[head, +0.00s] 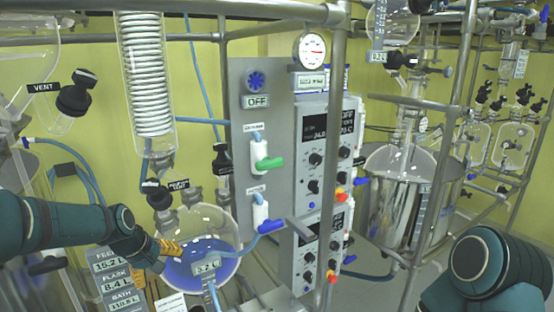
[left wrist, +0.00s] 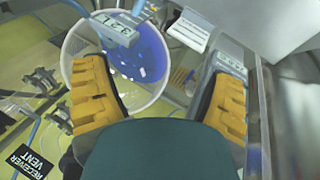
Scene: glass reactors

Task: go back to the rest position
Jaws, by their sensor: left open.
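My left arm comes in from the left in the head view, and its gripper (head: 172,247) is by the left side of a round glass flask (head: 225,225) with blue liquid. In the left wrist view my left gripper (left wrist: 160,98) is open, its two orange-padded fingers wide apart with nothing between them. The flask (left wrist: 148,92) shows beyond the fingers, its rim partly behind the left one. I cannot tell whether the gripper touches it. A part of my right arm shows at the lower right of the head view; its gripper is out of view.
Metal frame posts (head: 333,150) and a steel-coloured vessel (head: 400,200) stand further right. Hoses cross near my left arm.

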